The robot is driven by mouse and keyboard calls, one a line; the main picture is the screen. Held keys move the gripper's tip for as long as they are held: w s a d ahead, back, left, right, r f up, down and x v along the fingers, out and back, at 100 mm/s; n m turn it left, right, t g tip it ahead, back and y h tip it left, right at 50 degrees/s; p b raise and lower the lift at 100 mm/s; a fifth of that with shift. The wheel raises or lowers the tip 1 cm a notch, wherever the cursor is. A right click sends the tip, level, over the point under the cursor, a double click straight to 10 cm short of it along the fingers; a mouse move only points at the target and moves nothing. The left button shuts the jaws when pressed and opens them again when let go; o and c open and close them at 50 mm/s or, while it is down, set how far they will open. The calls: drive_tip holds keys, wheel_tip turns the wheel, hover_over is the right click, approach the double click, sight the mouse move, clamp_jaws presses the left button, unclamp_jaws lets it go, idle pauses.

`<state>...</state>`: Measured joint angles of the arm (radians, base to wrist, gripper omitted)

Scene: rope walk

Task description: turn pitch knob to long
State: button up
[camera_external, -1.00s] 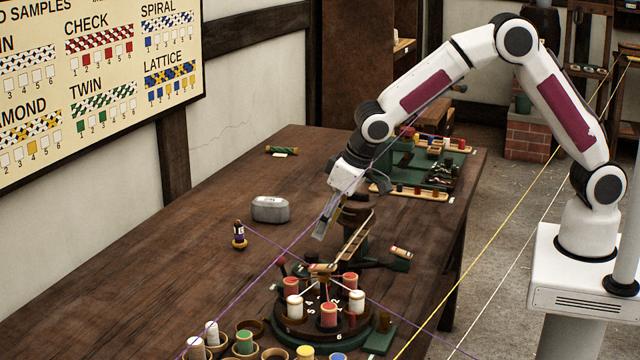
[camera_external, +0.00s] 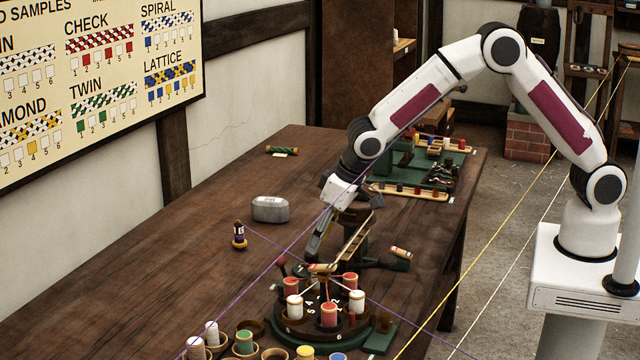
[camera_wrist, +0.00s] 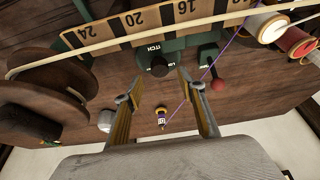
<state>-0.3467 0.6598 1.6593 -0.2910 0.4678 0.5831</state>
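The pitch knob (camera_wrist: 158,66) is a dark round knob on a green mount in the upper middle of the wrist view. White lettering ending in "ITCH" shows above it, with smaller words to either side that I cannot fully read. My gripper (camera_wrist: 160,98) is open and empty, its two fingers apart, with the knob beyond and between them in the picture. The fingers do not appear to touch it. In the external view, my gripper (camera_external: 312,248) points down beside the green machine, and I cannot make out the knob there.
A red-ball lever (camera_wrist: 217,84) stands right of the knob in the wrist view. A numbered scale (camera_wrist: 165,18) runs above it. A purple strand (camera_wrist: 212,68) crosses near the right finger. The round bobbin carrier (camera_external: 312,318) stands in front. Table left of the machine is mostly clear.

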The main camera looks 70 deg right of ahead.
sight(312, 261)
drive_tip(key=shift+x, duration=2.05)
drive_tip(key=c, duration=1.1)
